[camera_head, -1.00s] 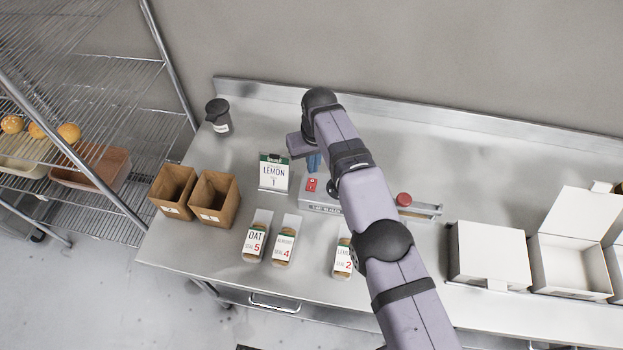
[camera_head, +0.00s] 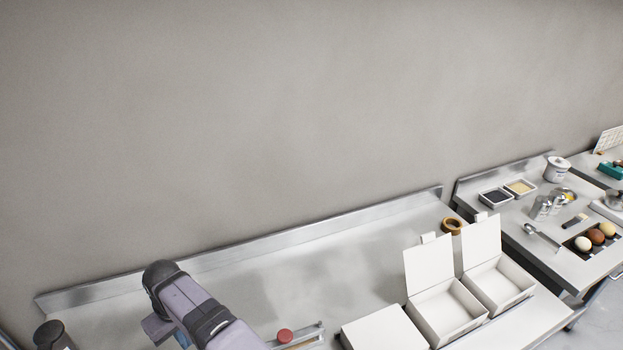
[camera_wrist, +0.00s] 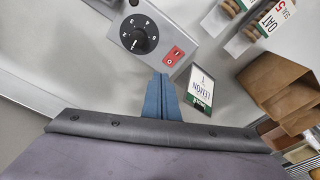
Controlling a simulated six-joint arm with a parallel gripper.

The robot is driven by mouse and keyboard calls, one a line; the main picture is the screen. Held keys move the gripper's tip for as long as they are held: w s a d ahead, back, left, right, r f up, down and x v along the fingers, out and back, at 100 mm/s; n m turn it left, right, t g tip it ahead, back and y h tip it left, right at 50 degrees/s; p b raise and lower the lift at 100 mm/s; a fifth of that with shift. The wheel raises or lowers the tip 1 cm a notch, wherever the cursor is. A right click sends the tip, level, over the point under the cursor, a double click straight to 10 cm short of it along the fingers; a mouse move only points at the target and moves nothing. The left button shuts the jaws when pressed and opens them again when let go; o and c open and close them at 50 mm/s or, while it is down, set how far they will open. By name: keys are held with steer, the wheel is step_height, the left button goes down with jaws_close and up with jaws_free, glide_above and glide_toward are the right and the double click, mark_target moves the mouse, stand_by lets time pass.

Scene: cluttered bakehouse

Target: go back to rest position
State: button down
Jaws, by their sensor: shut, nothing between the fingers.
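My gripper (camera_wrist: 161,80) shows in the wrist view with its blue fingers shut together and nothing between them. Its fingers point toward a grey sealing machine (camera_wrist: 185,25) with a black dial and a red switch. The fingertips appear beside the machine's edge; I cannot tell whether they touch it. In the head view only a bit of blue at my gripper (camera_head: 182,339) shows at the bottom edge, below my purple arm's bend. The rest of the arm runs out of the frame.
In the head view, open white boxes (camera_head: 447,312), a tape roll (camera_head: 452,226) and a black-lidded jar (camera_head: 52,336) stand on the steel bench (camera_head: 330,262). The bench's back middle is clear.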

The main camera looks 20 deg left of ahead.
steer(key=w+d+r+m+b, duration=0.1)
steer(key=w+d+r+m, duration=0.1)
steer(key=w+d, duration=0.65)
steer(key=w+d+r+m+b, duration=0.15)
steer(key=w+d, duration=0.25)
steer(key=d, duration=0.4)
steer(key=w+d+m+h+b, duration=0.1)
steer(key=w+d+m, duration=0.1)
steer(key=w+d, duration=0.35)
steer(key=w+d+r+m+b, duration=0.1)
steer(key=w+d+m, duration=0.1)
steer(key=d, duration=0.7)
steer(key=s+d+f+m+b, duration=0.1)
steer(key=s+d+m, duration=0.1)
steer(key=d, duration=0.6)
steer(key=s+d+f+m+b, duration=0.1)
steer(key=s+d+b, duration=0.15)
steer(key=d, duration=0.65)
steer(key=s+d+f+m, duration=0.2)
steer(key=s+d, duration=0.4)
steer(key=s, duration=0.1)
steer(key=s+d+f+m+b, duration=0.1)
steer(key=s+d+f+m, duration=0.1)
steer(key=s+d, duration=0.4)
steer(key=shift+s+d+f+h, duration=0.2)
steer(key=shift+s+f+h, duration=0.1)
steer(key=shift+s, duration=0.65)
